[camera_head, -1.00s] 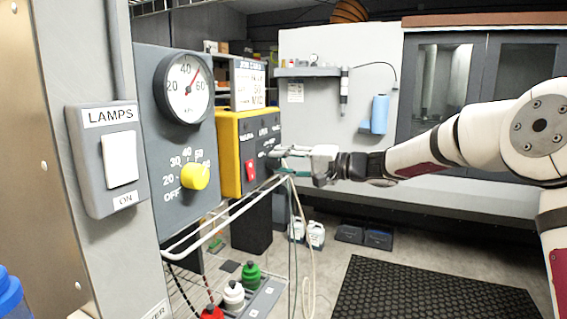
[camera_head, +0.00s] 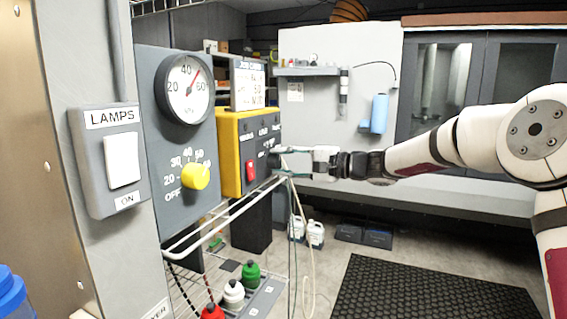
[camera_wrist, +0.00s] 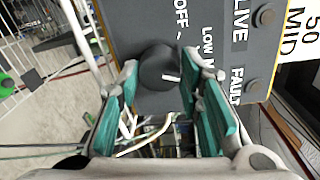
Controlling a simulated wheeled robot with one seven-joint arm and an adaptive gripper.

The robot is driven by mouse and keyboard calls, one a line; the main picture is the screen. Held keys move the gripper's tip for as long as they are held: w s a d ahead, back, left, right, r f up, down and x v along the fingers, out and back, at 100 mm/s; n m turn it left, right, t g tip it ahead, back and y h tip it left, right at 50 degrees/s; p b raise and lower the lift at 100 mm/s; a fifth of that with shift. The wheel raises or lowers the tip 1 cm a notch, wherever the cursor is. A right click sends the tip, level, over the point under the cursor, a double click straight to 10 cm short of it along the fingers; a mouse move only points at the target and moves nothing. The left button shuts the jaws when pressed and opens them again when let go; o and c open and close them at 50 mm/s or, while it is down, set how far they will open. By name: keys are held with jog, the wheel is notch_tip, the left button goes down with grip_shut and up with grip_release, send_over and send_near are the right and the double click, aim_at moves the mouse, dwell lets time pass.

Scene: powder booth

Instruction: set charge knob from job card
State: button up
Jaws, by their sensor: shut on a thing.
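The dark charge knob (camera_wrist: 160,68) is on the grey face of the yellow-edged control box (camera_head: 230,120). Its white pointer mark points right and slightly down in the wrist view, towards the partly hidden label starting with M, below LOW. My gripper (camera_wrist: 158,85) is shut on the knob, with a teal-padded finger on each side. In the head view my gripper (camera_head: 282,152) reaches the box from the right and hides much of the knob. The job card (camera_head: 247,84) stands above the box; in the wrist view the card (camera_wrist: 299,45) shows "50" and "MID".
A grey panel left of the box has a round gauge (camera_head: 185,88) and a yellow knob (camera_head: 195,176). A red switch (camera_head: 251,171) is on the box. A white rail (camera_head: 225,218) runs below, with hanging cables beside it. Bottles (camera_head: 233,293) stand lower down.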

jog(key=o, duration=1.2)
jog(key=shift+c, duration=0.2)
jog(key=v, duration=1.2)
jog(key=s+a+f+n+g+h, duration=0.15)
jog(key=s+h, duration=0.25)
jog(key=s, duration=0.4)
jog(key=s+a+f+n+g+h, duration=0.1)
jog(key=s+f+n+g+h, duration=0.15)
jog(key=s, duration=0.65)
jog(key=s+d+f+n+t+h, duration=0.1)
jog(key=s+d+h, duration=0.4)
jog(key=s, duration=0.6)
jog(key=s+d+f+n+t+h, duration=0.1)
jog(key=s+d+h, duration=0.4)
jog(key=s+d, duration=0.5)
notch_tip(320, 180, down, 2)
jog(key=shift+s+f+t, duration=0.25)
jog(key=shift+s+t, duration=0.25)
jog(key=shift+t, duration=0.3)
